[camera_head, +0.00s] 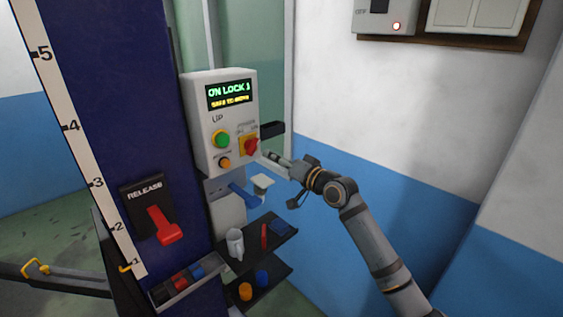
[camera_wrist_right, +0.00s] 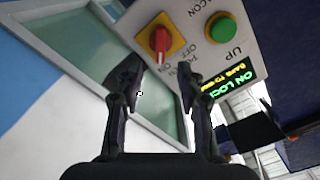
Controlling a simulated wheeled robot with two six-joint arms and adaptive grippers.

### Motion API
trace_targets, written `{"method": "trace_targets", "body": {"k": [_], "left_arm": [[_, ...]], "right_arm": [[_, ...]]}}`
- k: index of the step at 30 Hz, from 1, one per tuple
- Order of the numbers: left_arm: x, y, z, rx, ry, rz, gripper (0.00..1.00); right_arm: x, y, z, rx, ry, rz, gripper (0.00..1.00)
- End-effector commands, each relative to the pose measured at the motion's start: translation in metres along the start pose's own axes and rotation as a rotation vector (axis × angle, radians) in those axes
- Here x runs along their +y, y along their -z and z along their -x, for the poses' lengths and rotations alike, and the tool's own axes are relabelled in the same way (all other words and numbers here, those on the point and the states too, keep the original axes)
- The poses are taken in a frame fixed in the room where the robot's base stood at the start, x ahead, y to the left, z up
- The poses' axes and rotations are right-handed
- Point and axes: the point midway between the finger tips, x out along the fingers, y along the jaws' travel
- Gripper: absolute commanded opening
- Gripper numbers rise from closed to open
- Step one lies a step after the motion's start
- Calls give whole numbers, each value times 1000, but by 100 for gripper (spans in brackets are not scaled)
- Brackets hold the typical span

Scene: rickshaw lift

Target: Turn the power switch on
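The power switch is a red rotary knob (camera_head: 251,146) on a yellow plate, low on the right of the grey control box (camera_head: 201,105). In the right wrist view the red knob (camera_wrist_right: 159,40) shows upside down, near the "POWER", "OFF" and "ON" lettering. My right gripper (camera_head: 274,158) is just to the right of the switch in the head view. In the right wrist view its two dark fingers (camera_wrist_right: 158,68) are spread, with nothing between them, and the knob lies beyond their tips. Whether a finger touches the knob cannot be told. My left gripper is not in view.
The box has a lit screen (camera_head: 229,94), a green UP button (camera_head: 222,139) and an orange button (camera_head: 224,163). A black block (camera_head: 272,129) sits beside the box. A red release lever (camera_head: 164,226) is left.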

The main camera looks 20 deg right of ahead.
Motion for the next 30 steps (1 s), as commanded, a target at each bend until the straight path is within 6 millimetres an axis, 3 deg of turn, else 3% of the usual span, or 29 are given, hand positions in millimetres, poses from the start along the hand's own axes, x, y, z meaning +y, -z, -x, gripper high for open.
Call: {"method": "trace_targets", "body": {"k": [3,7,23,26,29,30], "left_arm": [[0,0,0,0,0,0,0],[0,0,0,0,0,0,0],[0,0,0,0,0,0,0],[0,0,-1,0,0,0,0],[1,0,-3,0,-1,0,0],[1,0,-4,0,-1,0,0]], "right_arm": [[2,0,19,0,-4,6,38],[0,0,29,-1,0,1,38],[1,-1,31,0,-2,-2,38],[26,-11,28,-3,-44,-2,38],[85,-40,27,-18,-150,7,38],[116,-58,29,-31,-205,14,38]]}}
